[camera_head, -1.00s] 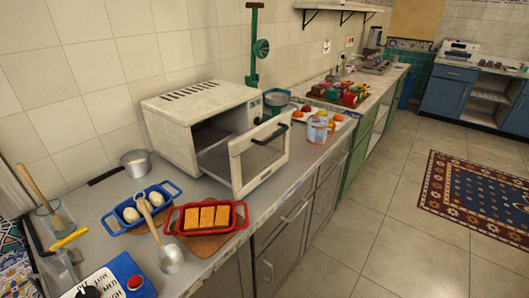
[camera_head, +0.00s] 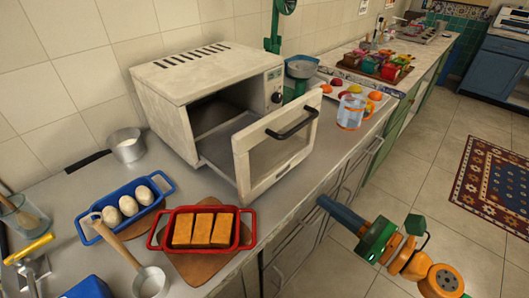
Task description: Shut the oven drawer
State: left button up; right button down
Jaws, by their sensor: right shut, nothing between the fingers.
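The white oven (camera_head: 180,85) stands on the counter against the tiled wall. Its drawer (camera_head: 250,178) is pulled out toward the front right, leaving a gap to the dark cavity. The drawer front has a window and a black handle (camera_head: 292,122) near its top. My right gripper (camera_head: 325,206) comes in from the lower right, in front of the counter edge. It is shut and empty, pointing left, below and to the right of the drawer front and apart from it. My left gripper is not in view.
A red dish of orange blocks (camera_head: 207,208) sits on a board close in front of the drawer. A blue dish of eggs (camera_head: 125,205) is to its left. A glass jar (camera_head: 351,112) and a fruit tray (camera_head: 327,88) stand right of the oven.

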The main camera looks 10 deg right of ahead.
notch_tip(320, 180, up, 2)
jog(key=a+n+y, duration=0.1)
jog(key=a+n, duration=0.1)
jog(key=n, duration=0.1)
jog(key=p, duration=0.6)
send_near(261, 164)
jog(key=shift+m+g, duration=0.3)
jog(key=x, duration=0.5)
jog(key=shift+w+r, duration=0.2)
jog(key=shift+r, duration=0.05)
jog(key=shift+w+a, duration=0.4)
jog(key=shift+w, duration=0.1)
jog(key=shift+w+f, duration=0.1)
jog(key=shift+f, duration=0.05)
jog(key=shift+a, duration=0.1)
